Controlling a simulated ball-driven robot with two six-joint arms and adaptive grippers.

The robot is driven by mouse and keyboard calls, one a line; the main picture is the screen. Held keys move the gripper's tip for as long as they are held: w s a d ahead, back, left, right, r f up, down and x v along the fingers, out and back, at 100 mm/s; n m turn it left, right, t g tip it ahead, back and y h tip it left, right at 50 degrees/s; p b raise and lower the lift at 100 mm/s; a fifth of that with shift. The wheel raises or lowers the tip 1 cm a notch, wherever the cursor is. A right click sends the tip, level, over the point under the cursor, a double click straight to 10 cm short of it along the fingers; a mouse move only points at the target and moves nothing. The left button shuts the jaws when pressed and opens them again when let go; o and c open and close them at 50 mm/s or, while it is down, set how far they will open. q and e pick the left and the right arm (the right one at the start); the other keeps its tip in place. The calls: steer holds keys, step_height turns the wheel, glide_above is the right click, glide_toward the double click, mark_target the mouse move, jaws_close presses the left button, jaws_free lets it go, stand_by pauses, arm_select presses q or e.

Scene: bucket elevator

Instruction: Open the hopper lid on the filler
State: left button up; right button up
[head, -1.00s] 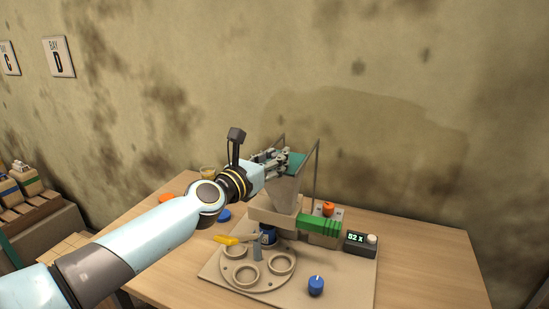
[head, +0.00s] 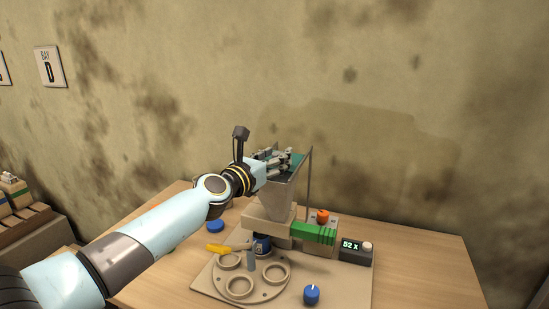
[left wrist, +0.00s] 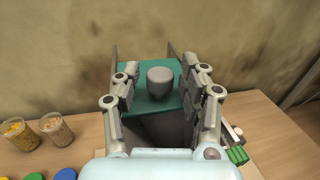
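The filler's hopper (head: 277,197) is a grey funnel at the back of the machine. Its teal lid (left wrist: 135,72) shows in the left wrist view, with a grey round knob (left wrist: 160,82) standing on it. A dark grey area lies just below the lid's near edge; I cannot tell if it is the hopper's inside or its wall. My left gripper (head: 283,158) is over the hopper top. In the left wrist view its fingers are open on both sides of the knob, with gaps, not touching it. In the head view the gripper hides most of the lid. My right gripper is not in view.
A thin upright post (head: 309,180) stands right of the hopper. In front are a green part (head: 312,233), a round plate with ring holders (head: 240,288), a blue knob (head: 311,295) and a display box (head: 357,252). Two pellet cups (left wrist: 18,132) stand left. The wall is behind.

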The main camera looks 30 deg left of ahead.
arm_select(q)
steer(key=shift+o, duration=0.2)
steer(key=shift+s+d, duration=0.15)
steer(key=shift+s, duration=0.3)
steer(key=s+p, duration=0.1)
steer(key=s, duration=0.1)
steer(key=s+d, duration=0.1)
steer(key=s, duration=0.1)
steer(key=shift+s+r+p, duration=0.1)
steer(key=shift+s+p, duration=0.2)
steer(key=shift+p, duration=0.05)
steer(key=s, duration=1.1)
steer(key=s+d+f+m+g+h+b, duration=0.1)
steer(key=s+d+f+m+g+h, duration=0.1)
steer(key=d+f+m, duration=0.3)
steer(key=s+d+f+m+g+h+b, duration=0.1)
steer(key=s+d+f+m+g, duration=0.4)
steer(key=f+m, duration=0.8)
steer(key=shift+s+m+g+h+b, duration=0.25)
steer(key=shift+m+h+b, duration=0.2)
steer(key=shift+m, duration=1.85)
steer(key=shift+d, duration=0.1)
